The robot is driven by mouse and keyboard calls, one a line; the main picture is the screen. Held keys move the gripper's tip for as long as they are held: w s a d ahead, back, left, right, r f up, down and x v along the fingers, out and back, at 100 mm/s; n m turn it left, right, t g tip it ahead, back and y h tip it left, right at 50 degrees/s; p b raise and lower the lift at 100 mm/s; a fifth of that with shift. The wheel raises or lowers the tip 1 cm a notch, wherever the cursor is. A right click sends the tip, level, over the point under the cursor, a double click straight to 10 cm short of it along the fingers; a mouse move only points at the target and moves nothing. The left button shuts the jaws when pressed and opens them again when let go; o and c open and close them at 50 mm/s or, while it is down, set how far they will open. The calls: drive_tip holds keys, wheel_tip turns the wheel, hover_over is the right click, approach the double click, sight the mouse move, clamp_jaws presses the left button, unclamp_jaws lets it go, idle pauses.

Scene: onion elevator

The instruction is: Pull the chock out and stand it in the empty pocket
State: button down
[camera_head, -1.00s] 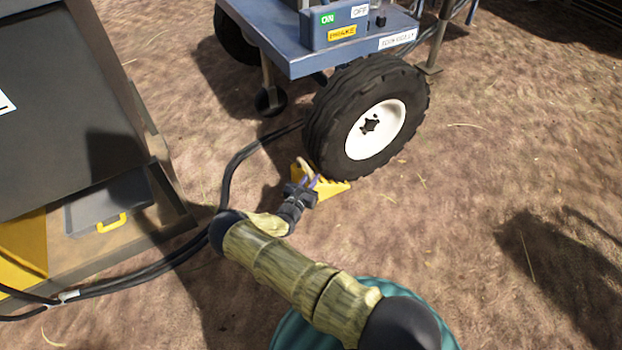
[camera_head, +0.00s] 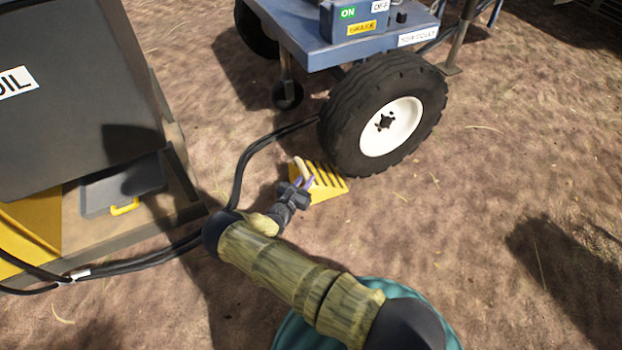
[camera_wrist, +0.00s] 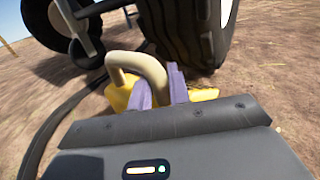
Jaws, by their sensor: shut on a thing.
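The yellow ribbed chock (camera_head: 329,184) is on the dirt beside the black tyre with a white hub (camera_head: 385,120). A small gap shows between the chock and the tyre in the head view. My gripper (camera_head: 303,183) is shut on the chock's tan looped handle (camera_head: 299,167). In the wrist view the purple fingers (camera_wrist: 160,88) close around one leg of the handle (camera_wrist: 139,62), with the yellow chock body (camera_wrist: 118,92) behind. No empty pocket can be made out for certain.
The blue trolley (camera_head: 345,45) with ON, OFF and BRAKE labels stands on the wheel. A dark cabinet (camera_head: 80,70) stands at left, with a grey yellow-handled case (camera_head: 125,183) on its ledge. Black hoses (camera_head: 240,170) run over the ground between. Open dirt lies right.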

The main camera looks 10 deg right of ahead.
drive_tip(key=shift+s+a, duration=0.1)
drive_tip(key=shift+a, duration=0.7)
drive_tip(key=c, duration=1.2)
unclamp_jaws()
drive_tip(key=shift+c, duration=0.2)
drive_tip(key=shift+d, duration=0.1)
